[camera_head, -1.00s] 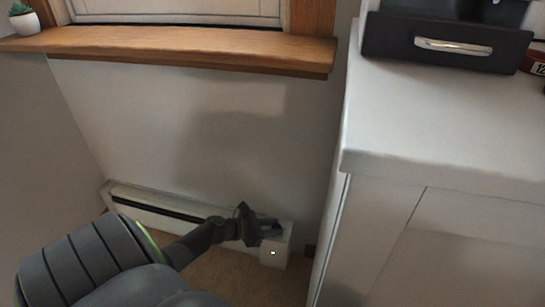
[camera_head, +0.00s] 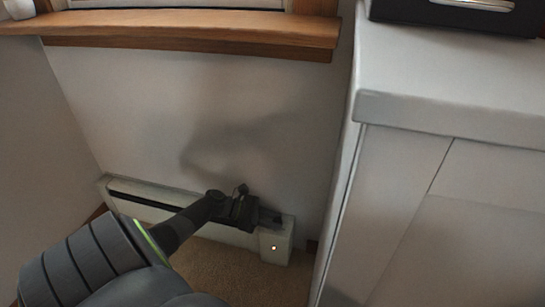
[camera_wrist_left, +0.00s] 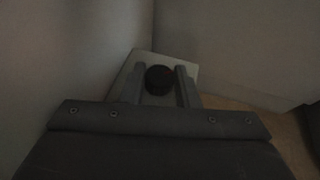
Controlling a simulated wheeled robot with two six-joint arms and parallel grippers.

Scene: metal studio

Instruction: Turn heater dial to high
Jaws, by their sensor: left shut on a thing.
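The white baseboard heater (camera_head: 150,200) runs low along the wall in the head view, with a dark slot along its top and a small light on the front of its right end. Its end also shows in the left wrist view (camera_wrist_left: 125,68). The dark round heater dial (camera_wrist_left: 159,79) sits on top of that end, between the two fingers of my left gripper (camera_wrist_left: 159,88). My left gripper is shut on the dial; in the head view the gripper (camera_head: 262,216) reaches over the heater's right end and hides the dial. My right gripper is not in view.
A white cabinet (camera_head: 440,106) stands close to the right of the heater's end, with a dark box (camera_head: 455,18) on top. A wooden window sill (camera_head: 190,32) juts out above the heater. Carpet (camera_head: 235,264) lies in front.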

